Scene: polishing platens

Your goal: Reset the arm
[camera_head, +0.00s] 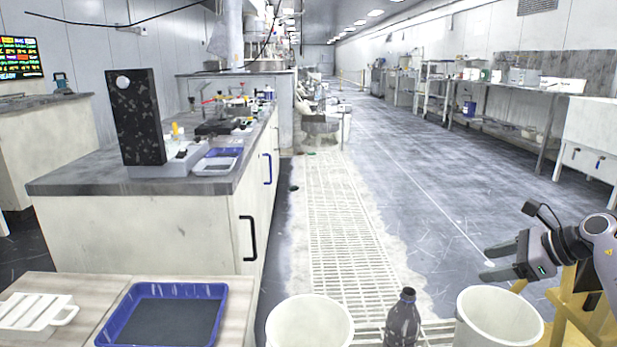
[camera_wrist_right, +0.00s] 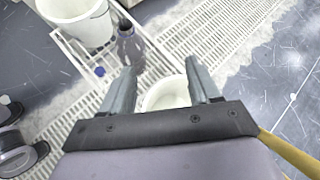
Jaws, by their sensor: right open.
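My right arm comes in at the right edge of the head view. Its gripper (camera_head: 488,263) is open and empty, held out over the floor with its fingers pointing left. In the right wrist view the two fingers of this gripper (camera_wrist_right: 160,66) stand wide apart. A white bucket (camera_wrist_right: 163,95) shows below and between them, and nothing is held. My left arm and gripper are not in view.
Two white buckets (camera_head: 310,325) (camera_head: 500,318) stand at the front with a dark bottle (camera_head: 402,318) between them. A blue tray (camera_head: 222,300) and a white tray (camera_head: 36,318) lie at front left. A yellow frame (camera_head: 575,305) is by my right arm. The aisle (camera_head: 420,190) is clear.

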